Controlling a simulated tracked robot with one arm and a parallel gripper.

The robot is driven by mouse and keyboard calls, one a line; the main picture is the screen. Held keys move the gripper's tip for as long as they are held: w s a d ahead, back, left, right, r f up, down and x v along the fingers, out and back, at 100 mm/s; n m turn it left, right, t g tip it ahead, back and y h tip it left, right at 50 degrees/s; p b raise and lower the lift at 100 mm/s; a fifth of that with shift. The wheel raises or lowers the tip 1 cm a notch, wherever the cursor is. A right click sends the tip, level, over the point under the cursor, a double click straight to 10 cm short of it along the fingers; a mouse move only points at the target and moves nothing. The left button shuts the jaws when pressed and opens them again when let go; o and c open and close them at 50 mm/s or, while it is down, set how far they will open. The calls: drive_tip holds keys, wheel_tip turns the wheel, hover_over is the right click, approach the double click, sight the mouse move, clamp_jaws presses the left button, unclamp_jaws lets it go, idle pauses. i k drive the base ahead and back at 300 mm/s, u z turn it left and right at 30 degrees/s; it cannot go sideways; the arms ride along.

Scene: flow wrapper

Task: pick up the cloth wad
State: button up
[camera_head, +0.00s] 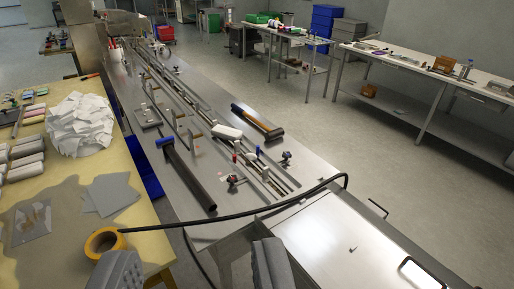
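A small white rounded lump (227,131), which looks like the cloth wad, lies on the steel bed of the flow wrapper (310,170), near the middle of the view. It is too small to make out its weave. My gripper (194,262) shows at the bottom edge as two grey ribbed fingers set wide apart. It is open, with nothing held between the fingers. The lump is well ahead of the fingers and slightly right of their middle, not touching them.
A black-handled tool (188,175) and a hammer-like tool (257,122) lie on the machine near the lump. A black cable (230,214) crosses in front. The yellow table (60,200) at left holds a white paper heap (80,124) and a tape roll (104,243). Open floor lies right.

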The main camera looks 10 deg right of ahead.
sight(251, 156)
drive_tip(key=i, duration=1.6)
drive_tip(key=u, duration=0.25)
